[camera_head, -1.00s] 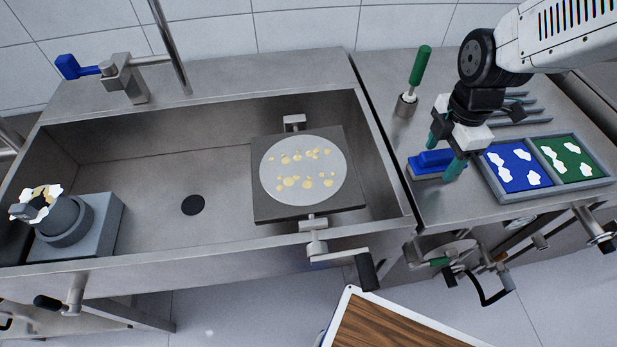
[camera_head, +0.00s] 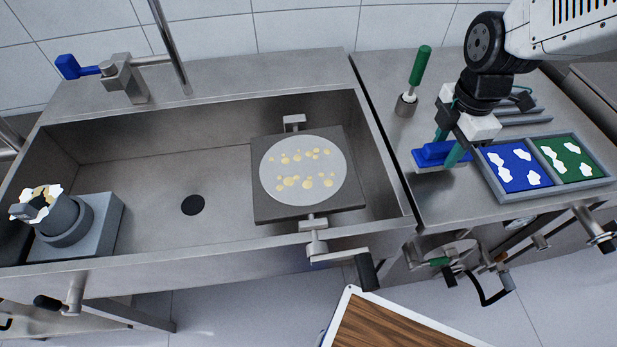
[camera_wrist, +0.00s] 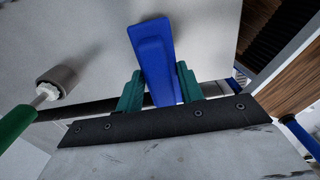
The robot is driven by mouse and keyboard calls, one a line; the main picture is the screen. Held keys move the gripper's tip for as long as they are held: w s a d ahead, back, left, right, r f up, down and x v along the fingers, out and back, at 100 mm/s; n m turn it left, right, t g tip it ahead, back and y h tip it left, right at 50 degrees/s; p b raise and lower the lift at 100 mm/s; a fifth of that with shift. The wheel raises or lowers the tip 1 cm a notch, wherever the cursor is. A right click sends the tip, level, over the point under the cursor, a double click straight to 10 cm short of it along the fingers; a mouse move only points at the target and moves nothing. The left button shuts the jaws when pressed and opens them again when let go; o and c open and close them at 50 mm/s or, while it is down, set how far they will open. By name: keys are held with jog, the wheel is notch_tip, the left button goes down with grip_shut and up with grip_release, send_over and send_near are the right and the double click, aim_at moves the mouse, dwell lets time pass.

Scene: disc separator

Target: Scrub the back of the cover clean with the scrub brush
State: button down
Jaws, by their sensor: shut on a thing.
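The cover (camera_head: 303,171) is a round light-grey disc lying on a dark square plate (camera_head: 262,207) in the sink. Its upward face carries two bands of yellowish spots. The scrub brush (camera_head: 437,155) is blue with a pale underside, on the counter right of the sink. My gripper (camera_head: 449,149) is shut on the brush's blue handle, its green fingers on either side. In the wrist view the blue brush (camera_wrist: 156,60) sits between the green fingers (camera_wrist: 158,92). Whether the brush still touches the counter is hard to tell.
A tray (camera_head: 507,197) with blue and green pads lies just right of the brush. A green-handled brush (camera_head: 419,65) stands in a holder (camera_head: 405,106) behind. A clamp with a crank (camera_head: 338,255) is at the sink's front edge. A faucet (camera_head: 170,50) rises at the back.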

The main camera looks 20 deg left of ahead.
jog(key=shift+r, duration=1.85)
